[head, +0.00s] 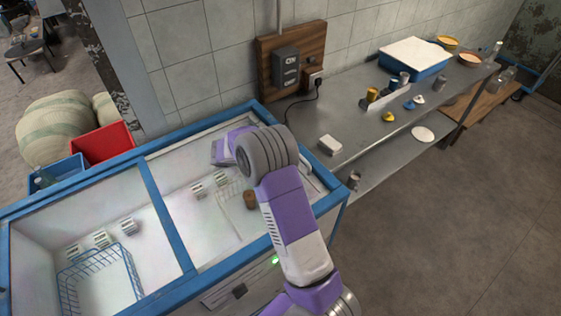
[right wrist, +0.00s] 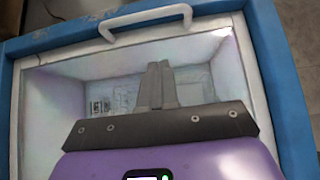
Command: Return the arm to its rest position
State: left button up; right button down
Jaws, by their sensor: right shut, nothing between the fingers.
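My right gripper (right wrist: 158,70) is shut and empty in the right wrist view. Its fingers point toward the white-framed lid or opening of the chest freezer, near a white handle (right wrist: 145,20). In the head view my purple and white right arm rises from the bottom right and reaches over the right half of the blue-rimmed freezer (head: 165,210). Its hand end is at the freezer's back side; the fingertips cannot be made out there. My left gripper is not in view.
A metal counter (head: 350,130) stands at the right. The floor (head: 440,230) front right is clear.

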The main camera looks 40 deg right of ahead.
jog(key=shift+v, duration=1)
